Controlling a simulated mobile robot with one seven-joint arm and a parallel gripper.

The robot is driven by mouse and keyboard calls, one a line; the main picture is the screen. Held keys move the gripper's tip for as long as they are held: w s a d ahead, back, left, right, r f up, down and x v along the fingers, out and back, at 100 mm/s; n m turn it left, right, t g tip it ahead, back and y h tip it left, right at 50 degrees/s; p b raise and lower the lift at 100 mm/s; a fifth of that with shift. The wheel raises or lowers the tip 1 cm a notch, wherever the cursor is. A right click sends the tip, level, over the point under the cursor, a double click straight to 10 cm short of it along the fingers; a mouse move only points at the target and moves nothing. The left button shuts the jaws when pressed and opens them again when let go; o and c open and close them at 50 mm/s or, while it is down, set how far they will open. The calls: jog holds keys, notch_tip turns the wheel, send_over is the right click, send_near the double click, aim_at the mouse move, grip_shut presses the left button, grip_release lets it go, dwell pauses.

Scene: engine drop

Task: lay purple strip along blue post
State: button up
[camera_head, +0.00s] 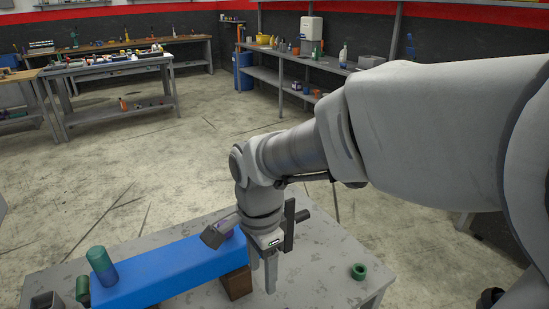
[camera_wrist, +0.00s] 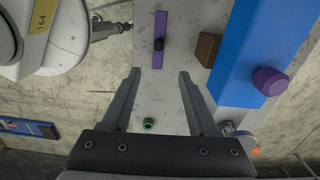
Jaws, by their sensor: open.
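In the wrist view a thin purple strip (camera_wrist: 161,24) with a small dark knob on its middle lies on the grey table. The blue post (camera_wrist: 245,50) lies to its right, roughly lengthwise alongside, with a gap between. The post also shows in the head view (camera_head: 170,272), lying across the table. My gripper (camera_wrist: 159,74) is open and empty, its fingertips either side of the strip's near end in the picture; the height between them is unclear. In the head view my gripper (camera_head: 263,280) points down beside the post; I cannot make out the strip there.
A purple peg (camera_wrist: 270,82) and a green-and-blue cylinder (camera_head: 101,267) stand on the post. A green ring (camera_head: 358,270) lies on the table's right side, with bare tabletop around it.

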notch_tip(320, 180, down, 12)
jog(key=shift+r+b, duration=0.25)
jog(key=shift+b, duration=0.65)
jog(key=shift+s+d+f+b, duration=0.1)
jog(key=shift+f+b, duration=0.15)
jog(key=shift+f, duration=1.1)
jog(key=shift+s+f+b, duration=0.1)
jog(key=shift+f+b, duration=0.15)
jog(key=shift+f, duration=1.05)
grip_shut()
